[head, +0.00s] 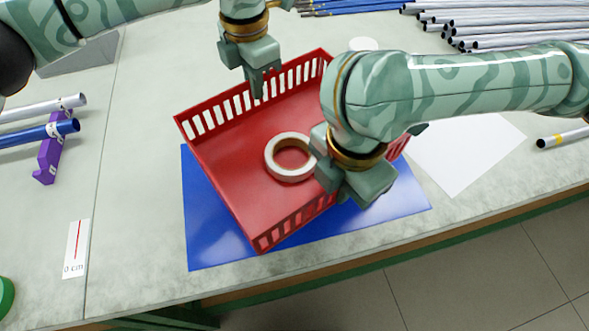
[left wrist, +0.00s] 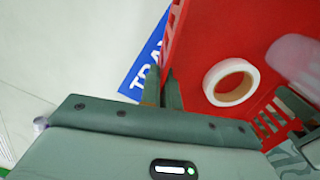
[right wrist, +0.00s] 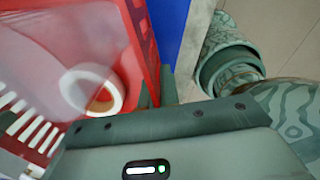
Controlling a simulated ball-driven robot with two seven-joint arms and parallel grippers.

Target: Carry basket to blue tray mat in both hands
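The red basket (head: 235,185) with slotted walls is over the blue tray mat (head: 205,240), turned at an angle to it. Its far part reaches beyond the mat's back edge. I cannot tell whether it touches the mat or hangs just above. A white tape ring (head: 270,160) lies inside. My left gripper (head: 262,88) is shut on the far wall; in the left wrist view its fingers (left wrist: 163,92) straddle the wall. My right gripper (head: 345,195) is at the near wall, its fingertips hidden in the head view; in the right wrist view its fingers (right wrist: 162,88) close around that wall.
A white sheet (head: 465,150) lies right of the mat. Rods (head: 40,120) on a purple holder (head: 48,160) are at the left, and more rod bundles (head: 500,25) at the back. A scale card (head: 76,248) lies left of the mat. The table's front edge (head: 330,248) is close to the mat.

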